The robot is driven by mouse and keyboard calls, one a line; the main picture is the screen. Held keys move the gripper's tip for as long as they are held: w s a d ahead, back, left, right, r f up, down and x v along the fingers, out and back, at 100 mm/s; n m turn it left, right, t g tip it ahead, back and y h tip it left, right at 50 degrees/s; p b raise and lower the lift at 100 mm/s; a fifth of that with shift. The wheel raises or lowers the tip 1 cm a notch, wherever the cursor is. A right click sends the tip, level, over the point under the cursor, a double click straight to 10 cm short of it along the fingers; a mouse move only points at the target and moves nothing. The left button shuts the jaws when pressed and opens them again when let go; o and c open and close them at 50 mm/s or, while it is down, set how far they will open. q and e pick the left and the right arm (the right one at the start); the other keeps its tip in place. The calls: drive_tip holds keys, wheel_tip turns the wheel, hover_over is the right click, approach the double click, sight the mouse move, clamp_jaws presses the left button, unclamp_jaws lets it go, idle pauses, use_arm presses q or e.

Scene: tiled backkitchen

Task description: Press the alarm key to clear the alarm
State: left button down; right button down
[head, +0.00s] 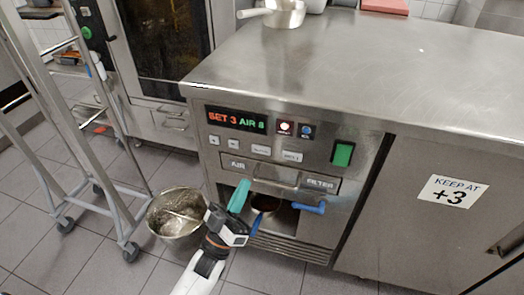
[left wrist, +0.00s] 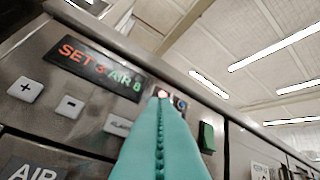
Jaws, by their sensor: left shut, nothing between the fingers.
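The alarm key (head: 261,150) is a small pale rectangular button on the steel control panel, right of the minus key and below the display (head: 236,119), which reads SET 3 in red and AIR 8 in green. In the left wrist view the alarm key (left wrist: 118,125) shows just left of my fingers, its right end partly covered. A red lamp (head: 285,127) glows above the keys. My left gripper (head: 239,195) has teal fingers, shut and empty, pointing up in front of the panel below the key. The fingers (left wrist: 163,105) appear apart from the key. My right gripper is out of view.
The plus key (head: 214,141), minus key (head: 233,144) and another key (head: 292,156) flank the alarm key. A green switch (head: 342,154) is at right. A metal bucket (head: 170,222) stands on the floor at left beside a wheeled rack (head: 60,140). The steel worktop (head: 340,65) overhangs the panel.

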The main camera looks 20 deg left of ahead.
sight(261, 149)
use_arm(q)
drive_tip(key=shift+w, duration=0.1)
